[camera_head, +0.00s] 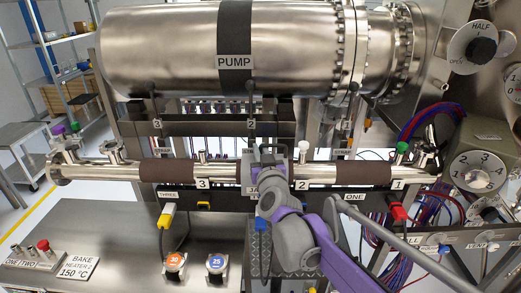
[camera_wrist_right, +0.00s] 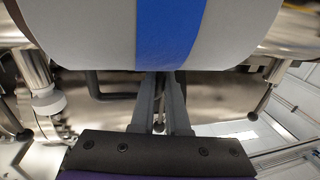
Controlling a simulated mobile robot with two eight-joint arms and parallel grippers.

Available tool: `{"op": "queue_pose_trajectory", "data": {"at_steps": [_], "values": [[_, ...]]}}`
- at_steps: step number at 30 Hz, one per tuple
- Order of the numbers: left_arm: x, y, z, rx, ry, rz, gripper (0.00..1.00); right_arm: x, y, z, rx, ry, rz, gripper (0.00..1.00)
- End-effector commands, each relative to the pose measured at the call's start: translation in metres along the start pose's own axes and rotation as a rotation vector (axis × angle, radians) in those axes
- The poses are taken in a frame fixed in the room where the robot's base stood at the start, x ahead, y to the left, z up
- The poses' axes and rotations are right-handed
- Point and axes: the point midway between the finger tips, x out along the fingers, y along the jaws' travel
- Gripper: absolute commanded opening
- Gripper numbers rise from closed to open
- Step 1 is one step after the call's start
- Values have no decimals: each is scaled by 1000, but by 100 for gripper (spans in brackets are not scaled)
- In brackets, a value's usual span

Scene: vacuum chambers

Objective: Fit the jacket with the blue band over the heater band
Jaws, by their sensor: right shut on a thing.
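The jacket, pale grey with a blue band (camera_wrist_right: 157,40), fills the top of the right wrist view. My right gripper (camera_wrist_right: 160,98) is shut on it at its lower edge. In the head view my right gripper (camera_head: 268,160) is at the middle of the horizontal steel pipe (camera_head: 218,171), in front of a dark brown heater band (camera_head: 245,175) that is mostly hidden. The gripper hides most of the jacket there. I cannot tell whether the jacket is around the pipe or only against it. My left gripper is not in view.
Other brown bands sit on the pipe at left (camera_head: 167,171) and right (camera_head: 365,173). The large pump cylinder (camera_head: 170,50) is above. Yellow (camera_head: 167,215) and red (camera_head: 398,212) connectors hang below the pipe. Two round dials (camera_head: 175,262) stand on the steel bench (camera_head: 110,225).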

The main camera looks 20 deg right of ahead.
Motion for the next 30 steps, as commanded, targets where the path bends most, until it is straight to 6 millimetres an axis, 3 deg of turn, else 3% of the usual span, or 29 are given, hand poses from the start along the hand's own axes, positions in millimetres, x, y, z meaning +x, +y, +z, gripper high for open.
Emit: {"op": "queue_pose_trajectory", "data": {"at_steps": [2, 3, 9, 20, 30], "values": [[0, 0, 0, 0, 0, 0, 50, 0, 0, 0, 0, 1, 0, 0], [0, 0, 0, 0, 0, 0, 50, 0, 0, 0, 0, 1, 0, 15], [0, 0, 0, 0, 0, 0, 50, 0, 0, 0, 0, 1, 0, 48], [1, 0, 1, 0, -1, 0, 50, -7, 0, 0, 1, 0, 0, 48], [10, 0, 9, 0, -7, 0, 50, -66, 0, 1, 0, 0, -1, 48]]}}
